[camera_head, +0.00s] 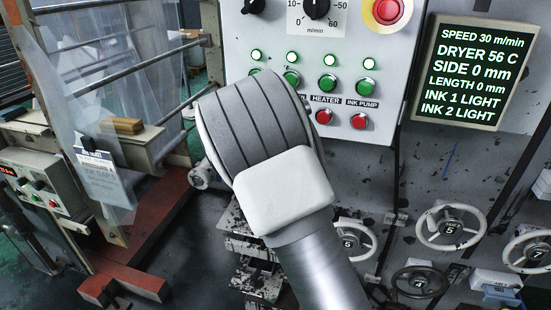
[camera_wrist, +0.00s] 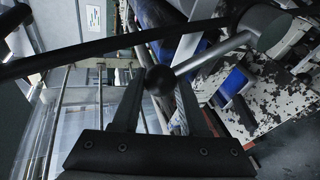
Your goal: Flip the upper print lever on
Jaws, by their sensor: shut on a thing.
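In the wrist view, a lever with a black ball knob (camera_wrist: 160,80) sits between the two fingers of my gripper (camera_wrist: 159,85), which is shut on the knob. A grey metal rod (camera_wrist: 215,51) runs from the knob up and right to a round grey hub (camera_wrist: 265,26). In the head view my own arm covers the middle, and the gripper and the lever are hidden behind it. I cannot tell from these frames whether this lever is the upper one.
A control panel (camera_head: 236,38) with lit green lamps and buttons stands behind my arm. A display (camera_head: 474,72) reads speed 30 m/min. Several handwheels (camera_head: 450,225) are at lower right. A dark bar (camera_wrist: 90,55) crosses the wrist view close above the knob. Clear film (camera_head: 110,110) hangs at left.

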